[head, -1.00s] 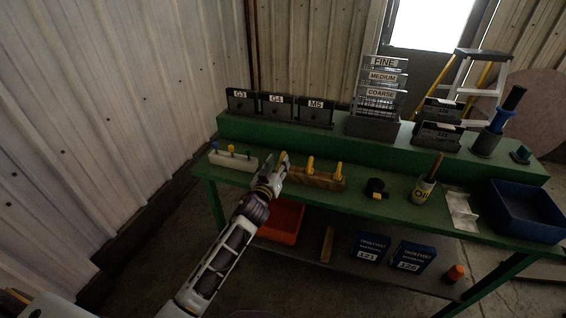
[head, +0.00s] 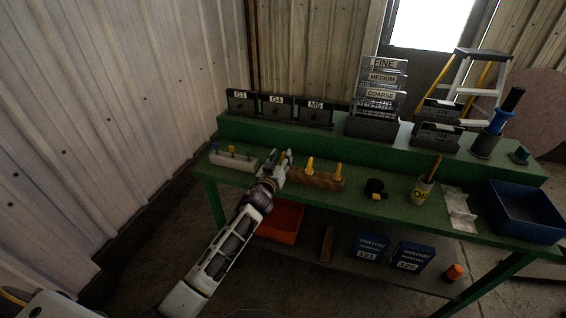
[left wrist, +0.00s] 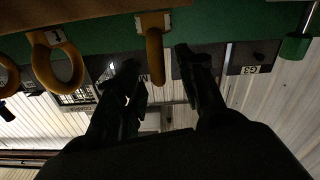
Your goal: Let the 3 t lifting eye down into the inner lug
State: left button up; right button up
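A wooden block (head: 326,184) lies on the green bench, with two yellow lifting eyes (head: 309,166) and (head: 338,171) upright on it. My left gripper (head: 284,159) is at the block's left end. In the left wrist view, another yellow lifting eye (left wrist: 154,58) shows edge-on between the two dark fingers, with a visible gap on each side. A white label sits at its base. Whether it is fully down in its lug cannot be told. A neighbouring yellow ring (left wrist: 58,64) is face-on at left. My right gripper is out of view.
A pale block (head: 234,161) with small coloured pegs stands just left of my gripper. Labelled bins (head: 277,107) stand on the raised back shelf.

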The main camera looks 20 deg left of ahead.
pick_arm(q)
jog(key=shift+w, duration=0.5)
grip_shut()
dwell(0.3)
